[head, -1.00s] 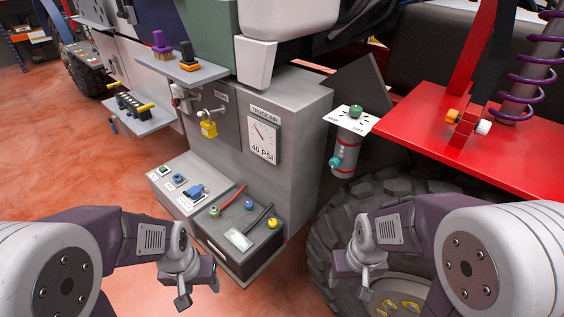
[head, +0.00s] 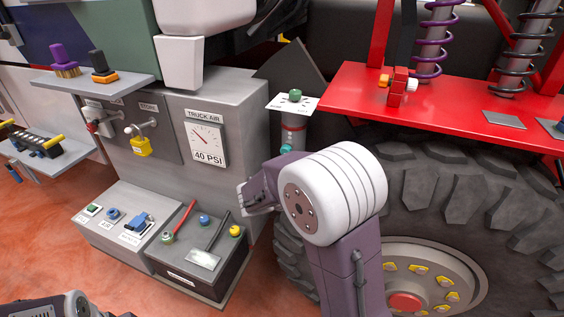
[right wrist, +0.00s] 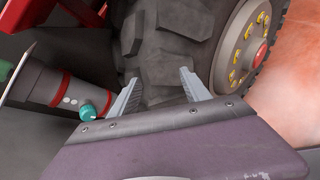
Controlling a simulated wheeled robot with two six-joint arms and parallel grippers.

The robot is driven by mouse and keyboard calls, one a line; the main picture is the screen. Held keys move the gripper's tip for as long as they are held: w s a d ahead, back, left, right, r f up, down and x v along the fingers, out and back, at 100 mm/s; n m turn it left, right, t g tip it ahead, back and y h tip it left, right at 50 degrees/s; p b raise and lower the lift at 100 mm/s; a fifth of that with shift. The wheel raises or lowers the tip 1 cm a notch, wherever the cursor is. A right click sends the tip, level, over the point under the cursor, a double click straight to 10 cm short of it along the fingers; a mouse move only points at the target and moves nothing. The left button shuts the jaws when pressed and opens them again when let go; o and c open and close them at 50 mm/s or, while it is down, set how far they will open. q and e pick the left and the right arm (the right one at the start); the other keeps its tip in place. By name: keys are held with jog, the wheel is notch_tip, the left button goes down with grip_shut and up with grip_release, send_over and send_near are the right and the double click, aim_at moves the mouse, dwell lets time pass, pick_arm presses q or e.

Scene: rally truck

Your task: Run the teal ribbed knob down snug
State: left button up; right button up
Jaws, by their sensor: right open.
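The teal ribbed knob (head: 287,149) sits on the side of a grey cylinder with red bands (head: 293,132), below a white plate. In the right wrist view the knob (right wrist: 88,112) is at lower left, beside the left finger and apart from it. My right gripper (head: 247,197) is left of and below the knob in the head view. Its two fingers (right wrist: 158,77) are spread and empty, with the tyre behind them. Whether the knob stands off its seat cannot be told. Only part of my left arm shows at the bottom left; its gripper is out of view.
A green knob (head: 295,94) tops the white plate (head: 279,104). A red panel (head: 440,105) juts out at right above the big tyre (head: 430,185). The grey cabinet with its gauge (head: 207,145) and a low step with tools (head: 183,270) stand at left.

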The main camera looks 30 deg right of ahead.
jog(key=w+n+t+h+b, duration=0.2)
jog(key=w+n+t+b, duration=0.1)
jog(key=w, duration=0.4)
jog(key=n+t+b, duration=0.4)
jog(key=n+t, duration=0.1)
send_near(286, 150)
jog(key=w+f, duration=0.1)
pick_arm(q)
notch_tip(286, 150, down, 8)
jog(key=p, duration=0.1)
jog(key=shift+d+r, duration=0.15)
pick_arm(e)
jog(key=x, duration=0.9)
jog(key=shift+d, duration=0.2)
jog(key=shift+c, duration=0.3)
